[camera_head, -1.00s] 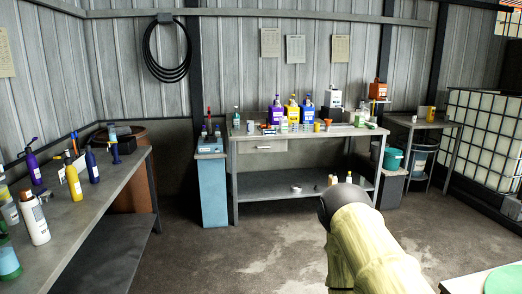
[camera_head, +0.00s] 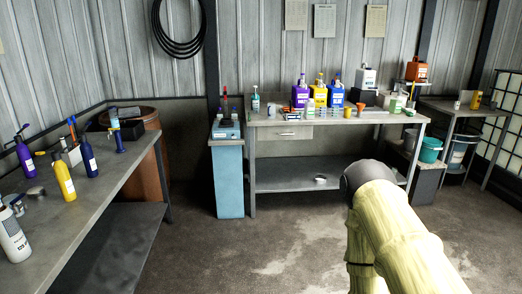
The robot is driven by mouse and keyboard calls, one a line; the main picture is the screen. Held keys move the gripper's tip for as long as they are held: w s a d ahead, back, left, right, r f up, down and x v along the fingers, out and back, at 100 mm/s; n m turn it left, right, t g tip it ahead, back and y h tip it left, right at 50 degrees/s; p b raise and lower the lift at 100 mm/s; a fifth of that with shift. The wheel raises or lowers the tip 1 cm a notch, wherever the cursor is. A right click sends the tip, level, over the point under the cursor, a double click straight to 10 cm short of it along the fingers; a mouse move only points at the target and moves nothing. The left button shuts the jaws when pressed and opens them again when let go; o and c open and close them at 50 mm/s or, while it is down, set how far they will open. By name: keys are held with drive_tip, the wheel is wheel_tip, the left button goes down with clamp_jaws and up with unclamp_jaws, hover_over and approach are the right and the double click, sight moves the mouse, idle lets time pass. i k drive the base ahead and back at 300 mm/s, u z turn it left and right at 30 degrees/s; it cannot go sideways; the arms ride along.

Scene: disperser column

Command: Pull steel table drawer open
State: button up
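The steel table (camera_head: 348,121) stands against the back wall, with bottles and small containers on its top and a lower shelf. Its drawer (camera_head: 285,133) is under the left part of the tabletop. The drawer front looks flush and shut, with a small handle (camera_head: 288,134) in its middle. My arm, in a yellowish sleeve with a dark joint, reaches up from the lower right and covers part of the table's right side. My gripper does not show in the view.
A blue cabinet (camera_head: 228,178) stands close to the table's left leg. A long workbench (camera_head: 92,185) with bottles runs along the left. A teal bucket (camera_head: 430,150) and a side table (camera_head: 462,108) are at the right. The concrete floor (camera_head: 225,250) in front is clear.

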sight(298, 132)
drive_tip(key=i, duration=3.45)
drive_tip(key=u, duration=0.05)
